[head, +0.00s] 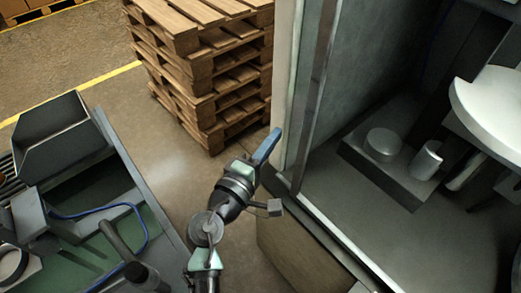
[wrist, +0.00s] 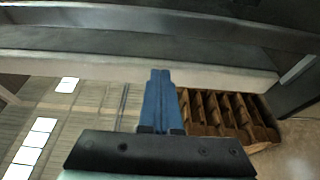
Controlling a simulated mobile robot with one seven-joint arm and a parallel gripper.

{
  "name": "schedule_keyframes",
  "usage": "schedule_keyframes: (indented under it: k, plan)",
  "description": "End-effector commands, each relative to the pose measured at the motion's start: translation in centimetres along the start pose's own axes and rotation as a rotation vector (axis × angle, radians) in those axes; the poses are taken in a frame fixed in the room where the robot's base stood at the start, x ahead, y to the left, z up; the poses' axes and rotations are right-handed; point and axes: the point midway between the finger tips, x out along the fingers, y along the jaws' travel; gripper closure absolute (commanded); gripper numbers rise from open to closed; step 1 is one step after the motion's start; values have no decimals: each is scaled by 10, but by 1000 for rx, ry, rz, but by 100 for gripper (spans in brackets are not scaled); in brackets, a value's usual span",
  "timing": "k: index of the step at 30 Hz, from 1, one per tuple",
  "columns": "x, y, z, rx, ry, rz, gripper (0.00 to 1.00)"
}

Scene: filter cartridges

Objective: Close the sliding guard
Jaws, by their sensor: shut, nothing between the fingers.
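The machine (head: 440,235) stands at the right of the head view with its opening uncovered and its inside visible. A narrow grey upright edge (head: 318,85), which looks like the sliding guard's edge or frame, stands at the left side of the opening; I cannot tell which. My gripper (head: 273,137) has its blue fingers together, with nothing held. It is just left of the pale front post, outside the opening. In the wrist view the fingers (wrist: 160,75) point at a pale bar (wrist: 215,75) and a grey metal edge (wrist: 150,12). Whether they touch is unclear.
A stack of wooden pallets (head: 205,65) stands behind my gripper. A bench (head: 130,165) with a dark bin (head: 55,130) and a blue cable is at left. Inside the machine are a block with round parts (head: 385,145) and a white disc (head: 490,110). Floor between is clear.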

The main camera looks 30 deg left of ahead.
Motion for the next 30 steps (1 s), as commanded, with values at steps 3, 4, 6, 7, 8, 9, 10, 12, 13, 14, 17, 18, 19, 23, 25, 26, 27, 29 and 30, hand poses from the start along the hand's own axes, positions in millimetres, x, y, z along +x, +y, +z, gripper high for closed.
schedule_keyframes:
  k: [3,4,6,7,8,9,10,12,13,14,17,18,19,23,25,26,27,29,30]
  plan:
    - [22,2,0,1,-2,0,100]
    - [19,1,6,-1,-3,-3,100]
    - [14,1,16,-1,-2,-3,100]
    - [12,1,20,-1,-3,-3,100]
    - [11,2,23,-1,-2,-2,100]
    - [10,1,27,-1,-1,-1,100]
    - [9,1,30,-1,-2,-1,100]
    - [7,1,34,-1,-2,-1,100]
    - [7,0,36,0,-1,-1,100]
    - [6,0,37,0,-1,-1,100]
    - [6,0,38,1,0,0,100]
    - [6,0,38,1,0,0,100]
    - [6,0,38,1,0,0,100]
    - [6,0,38,1,0,0,100]
    - [6,0,38,1,0,0,100]
    - [6,0,38,1,0,0,100]
    - [6,0,38,1,-1,0,100]
    - [8,0,38,1,-1,0,100]
    - [9,0,39,0,-1,0,100]
